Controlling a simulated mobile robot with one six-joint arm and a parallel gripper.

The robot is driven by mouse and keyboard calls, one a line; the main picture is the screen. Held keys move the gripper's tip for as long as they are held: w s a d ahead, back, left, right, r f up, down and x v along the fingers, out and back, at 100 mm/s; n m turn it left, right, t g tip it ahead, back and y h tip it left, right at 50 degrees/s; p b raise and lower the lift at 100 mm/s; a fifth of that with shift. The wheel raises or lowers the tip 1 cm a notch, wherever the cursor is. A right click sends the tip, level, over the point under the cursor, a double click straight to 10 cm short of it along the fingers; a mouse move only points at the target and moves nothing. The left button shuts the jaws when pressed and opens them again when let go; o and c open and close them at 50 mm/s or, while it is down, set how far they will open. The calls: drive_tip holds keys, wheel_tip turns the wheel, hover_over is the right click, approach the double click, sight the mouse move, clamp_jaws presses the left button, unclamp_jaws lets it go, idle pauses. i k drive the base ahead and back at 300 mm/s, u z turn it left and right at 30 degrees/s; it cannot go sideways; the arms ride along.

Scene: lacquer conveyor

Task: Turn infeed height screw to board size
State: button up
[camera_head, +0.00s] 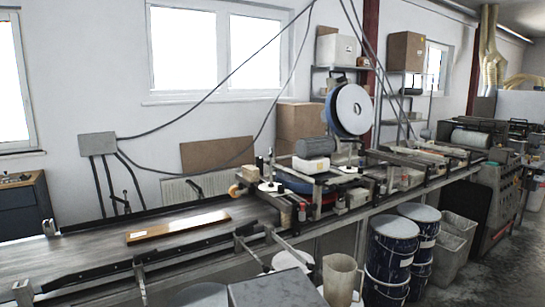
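A wooden board (178,227) with a white label lies flat on the grey conveyor (75,256), short of the lacquering machine (305,180). The machine stands over the conveyor line, with a large white and blue disc (352,109) above it. A small tan wheel or knob (235,190) shows at the machine's infeed side. I cannot tell whether this is the height screw; the parts there are too small to make out. My gripper is not in view.
A beige cylindrical container (340,278) stands at the lower middle. Metal rails edge the conveyor. Open floor shows at the lower right.

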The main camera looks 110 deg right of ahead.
sight(271, 184)
drive_tip(key=u, duration=0.2)
drive_tip(key=k, duration=2.85)
drive_tip(key=z, duration=0.85)
